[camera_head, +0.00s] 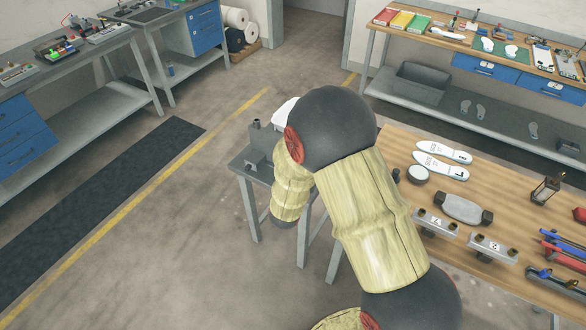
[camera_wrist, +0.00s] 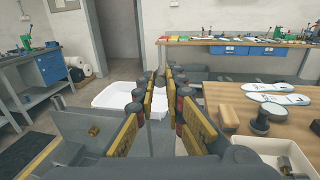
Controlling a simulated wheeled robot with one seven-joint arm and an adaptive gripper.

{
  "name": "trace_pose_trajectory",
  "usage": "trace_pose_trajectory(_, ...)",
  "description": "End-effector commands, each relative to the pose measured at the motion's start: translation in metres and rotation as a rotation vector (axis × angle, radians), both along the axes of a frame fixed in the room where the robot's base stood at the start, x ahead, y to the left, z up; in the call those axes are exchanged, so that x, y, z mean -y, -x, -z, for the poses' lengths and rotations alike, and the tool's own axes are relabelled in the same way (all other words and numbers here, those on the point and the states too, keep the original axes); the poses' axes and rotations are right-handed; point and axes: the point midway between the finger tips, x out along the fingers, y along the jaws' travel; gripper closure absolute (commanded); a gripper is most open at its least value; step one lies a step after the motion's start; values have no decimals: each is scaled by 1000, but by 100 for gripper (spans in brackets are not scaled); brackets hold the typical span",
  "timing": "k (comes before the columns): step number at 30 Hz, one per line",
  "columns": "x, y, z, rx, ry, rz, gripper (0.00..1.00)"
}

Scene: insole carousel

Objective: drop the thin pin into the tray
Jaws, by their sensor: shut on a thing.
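My gripper (camera_wrist: 157,92) shows in the wrist view, its yellow-padded fingers close together. A thin grey upright sliver (camera_wrist: 149,132) shows between the pads and looks like the thin pin; its ends are hard to make out. A white tray (camera_wrist: 102,98) lies beyond and left of the fingers, partly hidden by them. In the head view a piece of the white tray (camera_head: 284,112) shows behind my arm. My gripper is hidden there.
The wooden table (camera_head: 490,185) at right carries insoles, a round puck (camera_head: 418,174) and metal fixtures. A white bin (camera_wrist: 293,152) with small parts stands at the wrist view's lower right. A grey block (camera_wrist: 75,135) stands at left. Open floor lies left of my arm.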

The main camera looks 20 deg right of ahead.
Motion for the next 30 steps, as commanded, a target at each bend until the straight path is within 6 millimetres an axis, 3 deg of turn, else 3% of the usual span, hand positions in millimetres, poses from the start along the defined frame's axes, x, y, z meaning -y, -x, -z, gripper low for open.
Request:
trace_pose_trajectory(1, 28, 4, 7, -1, -1, 105, 100)
trace_pose_trajectory(6, 107, 38, 28, -1, 1, 471, 100)
trace_pose_trajectory(9, 139, 64, 42, -2, 0, 663, 100)
trace_pose_trajectory(12, 158, 87, 55, -2, -1, 815, 100)
trace_pose_trajectory(18, 171, 111, 68, -1, -1, 965, 100)
trace_pose_trajectory(30, 171, 113, 100, -1, -1, 975, 100)
